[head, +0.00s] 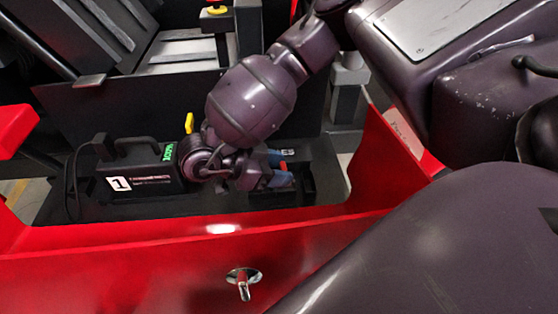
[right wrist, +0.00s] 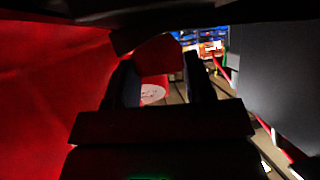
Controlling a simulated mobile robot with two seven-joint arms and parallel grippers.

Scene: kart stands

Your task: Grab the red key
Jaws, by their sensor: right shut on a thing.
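My right gripper (head: 282,168) reaches down into the black tray of the red kart, right of the black box. Its two blue-tipped fingers are shut on the red key (head: 284,166), of which only a small red bit shows between them. In the right wrist view, the two dark fingers (right wrist: 160,85) stand on either side of a red piece (right wrist: 157,56), which seems to be the key. The fingers and wrist hide most of it, and I cannot tell whether it still touches the tray. My left gripper is not in view.
The black box (head: 140,185) with a "1" label, green display and cable sits left of my gripper. A yellow handle (head: 189,122) stands behind it. The red kart side (head: 150,270) with a metal toggle (head: 242,280) runs in front. A dark panel (head: 180,100) rises behind.

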